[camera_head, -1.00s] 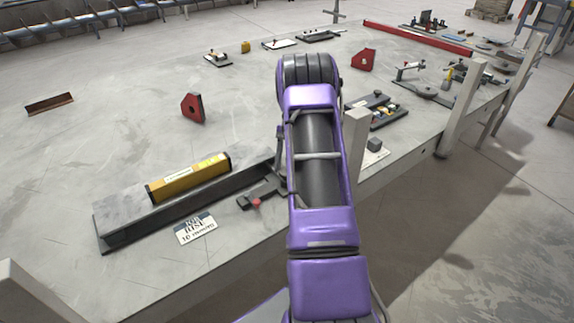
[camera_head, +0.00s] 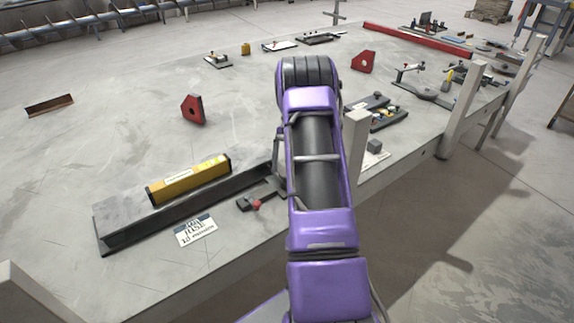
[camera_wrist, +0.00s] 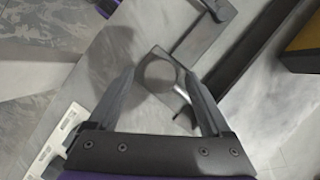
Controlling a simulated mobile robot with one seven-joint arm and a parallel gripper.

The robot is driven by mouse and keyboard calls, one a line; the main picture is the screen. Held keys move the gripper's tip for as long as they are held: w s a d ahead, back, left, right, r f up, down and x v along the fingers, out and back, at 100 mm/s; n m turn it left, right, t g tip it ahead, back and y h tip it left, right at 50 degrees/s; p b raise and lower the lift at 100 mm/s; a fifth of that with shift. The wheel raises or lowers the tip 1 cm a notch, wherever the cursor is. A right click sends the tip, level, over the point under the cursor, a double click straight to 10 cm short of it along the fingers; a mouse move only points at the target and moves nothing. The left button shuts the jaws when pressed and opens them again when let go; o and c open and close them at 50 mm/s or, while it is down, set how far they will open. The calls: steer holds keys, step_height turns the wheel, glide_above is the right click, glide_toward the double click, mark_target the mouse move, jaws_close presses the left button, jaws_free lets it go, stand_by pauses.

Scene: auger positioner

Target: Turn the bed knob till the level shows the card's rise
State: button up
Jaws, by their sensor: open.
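The yellow level (camera_head: 188,180) lies along the grey bed (camera_head: 125,215) on the table in the head view. Its reading is too small to make out. The white card (camera_head: 196,231) lies flat in front of the bed; its print is too blurred to read surely. In the wrist view, a round grey part (camera_wrist: 160,74), which looks like the bed knob, sits between my open fingers. My gripper (camera_wrist: 160,79) is open around it, and I cannot tell whether the fingers touch it. The corner of the level (camera_wrist: 304,42) shows at right. My arm hides the knob and gripper in the head view.
A dark clamp with a red tip (camera_head: 256,205) lies beside the bed, close to my arm. A red block (camera_head: 193,109) and a rusty angle piece (camera_head: 49,104) stand farther back. The table between them is bare. A table post (camera_head: 356,150) stands right of my arm.

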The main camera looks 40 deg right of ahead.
steer(key=p+v, duration=0.1)
steer(key=v, duration=1.6)
steer(key=shift+p, duration=0.4)
steer(key=shift+d+r, duration=0.1)
steer(key=shift+r, duration=0.1)
